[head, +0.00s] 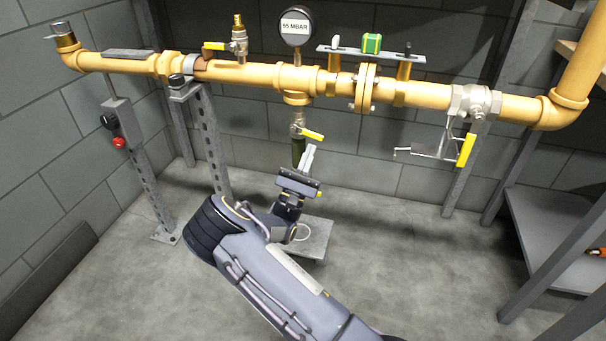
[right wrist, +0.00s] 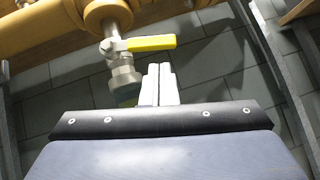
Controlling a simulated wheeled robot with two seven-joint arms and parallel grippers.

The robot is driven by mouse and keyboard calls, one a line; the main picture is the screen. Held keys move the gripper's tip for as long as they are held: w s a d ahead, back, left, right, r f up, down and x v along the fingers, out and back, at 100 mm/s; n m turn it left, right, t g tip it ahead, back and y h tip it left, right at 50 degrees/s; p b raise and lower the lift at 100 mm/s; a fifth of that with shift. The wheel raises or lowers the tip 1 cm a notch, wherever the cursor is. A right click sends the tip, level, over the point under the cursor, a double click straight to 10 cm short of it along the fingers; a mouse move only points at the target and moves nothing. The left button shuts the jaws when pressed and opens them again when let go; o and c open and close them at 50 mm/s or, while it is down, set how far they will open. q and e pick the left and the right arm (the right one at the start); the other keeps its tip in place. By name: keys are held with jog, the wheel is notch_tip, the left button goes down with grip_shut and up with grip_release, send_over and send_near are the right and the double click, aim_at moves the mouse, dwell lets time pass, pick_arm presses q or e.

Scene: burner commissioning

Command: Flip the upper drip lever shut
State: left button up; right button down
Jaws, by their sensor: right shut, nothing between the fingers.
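The upper drip lever (head: 312,134) is a yellow handle on a small metal valve (head: 297,122) below the tee of the yellow pipe. It points right and slightly down, roughly crosswise to the vertical drip leg. In the right wrist view the lever (right wrist: 152,43) also points right from its valve body (right wrist: 112,46). My right gripper (head: 309,157) is just below the lever, with its fingers pointing up. Its fingers (right wrist: 158,84) are shut and empty, with a small gap to the lever in the right wrist view. The lower drip leg is partly hidden by my gripper. My left gripper is out of view.
A gauge (head: 296,26) marked 55 MBAR stands above the tee. Another yellow-handled valve (head: 239,42) is on the pipe's left, and a larger one (head: 476,102) on its right. A post with a red button (head: 119,142) stands at left. A grey shelf rack is at right.

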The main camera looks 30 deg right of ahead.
jog(key=shift+s+d+r, duration=0.15)
jog(key=shift+r, duration=0.5)
jog(key=n+t+p, duration=0.1)
jog(key=r+n+t+y+p, duration=0.1)
jog(key=p, duration=0.1)
jog(key=s+n+t+p, duration=0.1)
jog(key=shift+d+r+n+y+p, duration=0.25)
jog(key=shift+d+n+y+p, duration=0.05)
jog(key=shift+d+p, duration=0.1)
